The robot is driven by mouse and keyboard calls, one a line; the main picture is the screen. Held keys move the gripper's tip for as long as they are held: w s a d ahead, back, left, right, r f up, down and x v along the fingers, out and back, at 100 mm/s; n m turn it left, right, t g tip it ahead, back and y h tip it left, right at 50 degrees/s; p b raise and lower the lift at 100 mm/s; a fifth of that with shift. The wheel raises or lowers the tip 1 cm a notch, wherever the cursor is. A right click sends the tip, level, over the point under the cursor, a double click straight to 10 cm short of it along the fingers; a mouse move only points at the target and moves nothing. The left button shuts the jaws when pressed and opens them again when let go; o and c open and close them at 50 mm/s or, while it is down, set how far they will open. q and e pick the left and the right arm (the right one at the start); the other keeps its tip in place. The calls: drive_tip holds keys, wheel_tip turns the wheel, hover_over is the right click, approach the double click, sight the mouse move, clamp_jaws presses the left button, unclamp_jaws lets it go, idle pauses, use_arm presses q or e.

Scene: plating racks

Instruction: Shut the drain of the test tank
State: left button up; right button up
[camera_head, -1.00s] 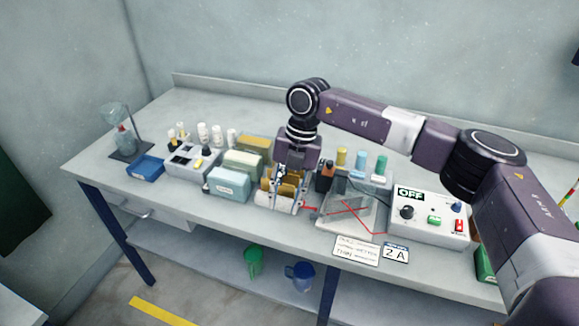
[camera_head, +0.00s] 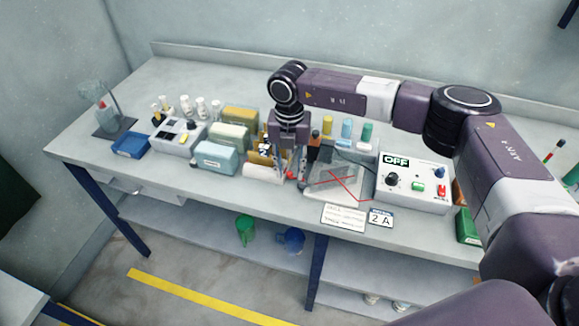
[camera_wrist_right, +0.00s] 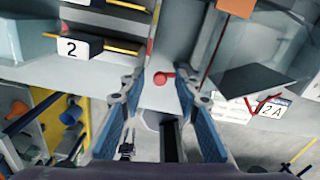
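The clear test tank (camera_head: 350,165) stands on the bench right of my right gripper (camera_head: 290,172), with red lines across its front. It also shows at upper right in the right wrist view (camera_wrist_right: 262,42). A small red drain handle (camera_wrist_right: 163,78) with a round knob shows there beside the tank, between the tips of my right gripper's blue-padded fingers (camera_wrist_right: 160,92). The fingers are apart, and I see no contact with the handle. My left gripper is not in view.
Left of my right gripper stands a rack marked 2 (camera_wrist_right: 72,47), with yellow and green blocks (camera_head: 240,117) further left. A power box reading OFF (camera_head: 415,185) is right of the tank.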

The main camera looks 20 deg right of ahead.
drive_tip(key=c, duration=0.7)
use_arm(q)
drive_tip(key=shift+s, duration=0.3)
use_arm(e)
clamp_jaws()
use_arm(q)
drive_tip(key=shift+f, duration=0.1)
